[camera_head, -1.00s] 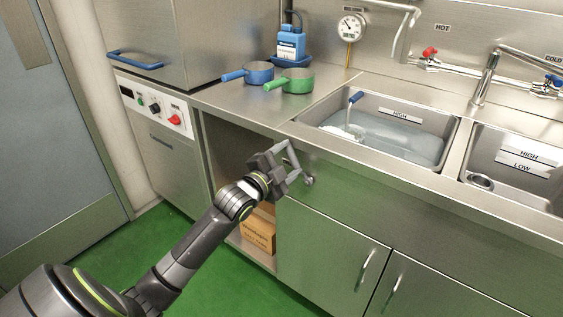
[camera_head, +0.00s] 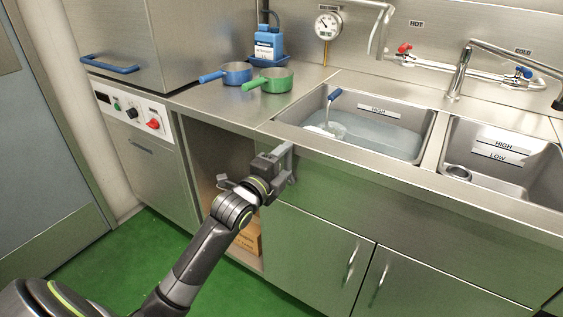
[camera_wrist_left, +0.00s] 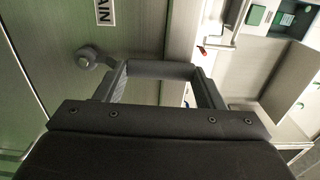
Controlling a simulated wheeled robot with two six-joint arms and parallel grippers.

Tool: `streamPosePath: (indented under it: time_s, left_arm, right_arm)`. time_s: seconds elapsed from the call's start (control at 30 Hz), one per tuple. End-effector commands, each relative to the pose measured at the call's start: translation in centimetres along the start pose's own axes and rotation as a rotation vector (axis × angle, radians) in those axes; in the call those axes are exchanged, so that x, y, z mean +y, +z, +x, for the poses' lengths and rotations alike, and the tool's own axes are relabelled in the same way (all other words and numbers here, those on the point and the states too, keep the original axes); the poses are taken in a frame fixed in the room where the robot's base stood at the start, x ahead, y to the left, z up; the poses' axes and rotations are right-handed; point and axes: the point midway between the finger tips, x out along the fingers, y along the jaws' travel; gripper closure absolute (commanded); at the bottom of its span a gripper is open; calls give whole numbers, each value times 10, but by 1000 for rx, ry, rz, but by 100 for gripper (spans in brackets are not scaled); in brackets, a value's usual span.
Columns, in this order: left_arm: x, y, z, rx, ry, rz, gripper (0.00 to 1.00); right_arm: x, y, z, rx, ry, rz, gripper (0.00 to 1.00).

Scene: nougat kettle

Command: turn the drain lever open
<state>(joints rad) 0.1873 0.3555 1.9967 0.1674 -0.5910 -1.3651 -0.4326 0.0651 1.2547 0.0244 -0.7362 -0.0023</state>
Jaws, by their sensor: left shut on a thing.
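The drain lever's round grey hub (camera_wrist_left: 88,57) shows in the left wrist view on the steel cabinet front, near a partly cut-off label ending in "AIN" (camera_wrist_left: 103,10). A short grey part runs from the hub toward my gripper. My left gripper (camera_head: 288,162) is at the cabinet front, just below the counter edge in the head view. In the left wrist view its fingers (camera_wrist_left: 160,70) are shut on the lever, beside the hub. Most of the lever is hidden by the fingers, and in the head view the gripper covers it. My right gripper is not in view.
Above the gripper is the counter with a water-filled sink (camera_head: 425,145) holding a blue-handled tool (camera_head: 334,95). A blue pot (camera_head: 236,73) and a green pot (camera_head: 276,80) stand left of it. An open cabinet bay with a box (camera_head: 250,238) lies behind my arm.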

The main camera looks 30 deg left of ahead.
Motion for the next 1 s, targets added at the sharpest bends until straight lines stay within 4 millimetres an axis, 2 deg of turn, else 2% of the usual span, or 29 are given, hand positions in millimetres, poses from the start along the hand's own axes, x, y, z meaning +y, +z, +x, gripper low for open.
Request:
streamPosePath:
  time_s: [0.37,0.4,0.53,0.83,1.0]
  left_arm:
    - [2,0,0,-1,3,8,78]
    - [2,0,0,-1,3,8,32]
    - [1,0,0,-1,2,7,15]
    - [1,0,-1,0,1,6,15]
    - [1,0,-16,-1,2,7,15]
  right_arm:
    - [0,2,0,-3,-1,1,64]
    - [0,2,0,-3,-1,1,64]
    - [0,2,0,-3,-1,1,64]
    - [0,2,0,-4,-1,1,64]
    - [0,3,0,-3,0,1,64]
